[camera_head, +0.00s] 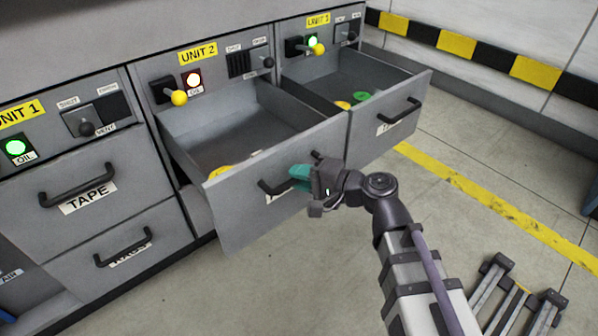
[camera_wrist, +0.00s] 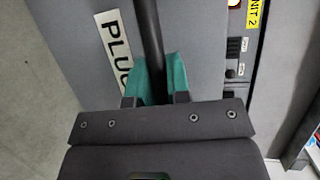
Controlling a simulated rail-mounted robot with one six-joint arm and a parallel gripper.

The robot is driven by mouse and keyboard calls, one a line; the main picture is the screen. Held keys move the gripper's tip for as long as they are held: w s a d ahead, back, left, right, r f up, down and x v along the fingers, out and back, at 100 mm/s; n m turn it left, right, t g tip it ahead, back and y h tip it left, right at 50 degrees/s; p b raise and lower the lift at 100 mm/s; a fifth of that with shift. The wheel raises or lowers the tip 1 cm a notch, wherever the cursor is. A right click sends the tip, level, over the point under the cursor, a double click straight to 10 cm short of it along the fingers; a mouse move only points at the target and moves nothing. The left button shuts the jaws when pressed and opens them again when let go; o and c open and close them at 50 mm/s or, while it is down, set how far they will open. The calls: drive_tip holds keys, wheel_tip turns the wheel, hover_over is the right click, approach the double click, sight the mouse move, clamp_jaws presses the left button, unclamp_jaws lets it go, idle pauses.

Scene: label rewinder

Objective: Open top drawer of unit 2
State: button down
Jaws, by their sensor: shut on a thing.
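The top drawer of unit 2 (camera_head: 232,208) is pulled out, under the yellow UNIT 2 label (camera_head: 198,53). Its inside shows, with a yellow item (camera_head: 220,171) near its front. My gripper (camera_head: 300,178) has teal fingertips and is at the dark bar handle on the drawer's front. In the wrist view my gripper (camera_wrist: 157,82) is shut on the handle (camera_wrist: 150,40), with one fingertip on each side of the bar. A label reading "PLU..." (camera_wrist: 113,38) is beside the handle, its end hidden.
To the right, another top drawer (camera_head: 415,98) is also out, with green and yellow items inside. On the left, the TAPE drawer (camera_head: 75,208) and the drawer below it are shut. Yellow-knobbed levers (camera_head: 179,97) stick out above the drawers. Open floor (camera_head: 480,160) lies at the right.

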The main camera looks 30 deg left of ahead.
drive_tip(key=c, duration=1.1)
unclamp_jaws()
drive_tip(key=shift+d, duration=0.1)
drive_tip(key=d+r+p, duration=0.2)
drive_tip(key=d, duration=0.8)
drive_tip(key=shift+w+d, duration=0.2)
drive_tip(key=shift+w, duration=0.2)
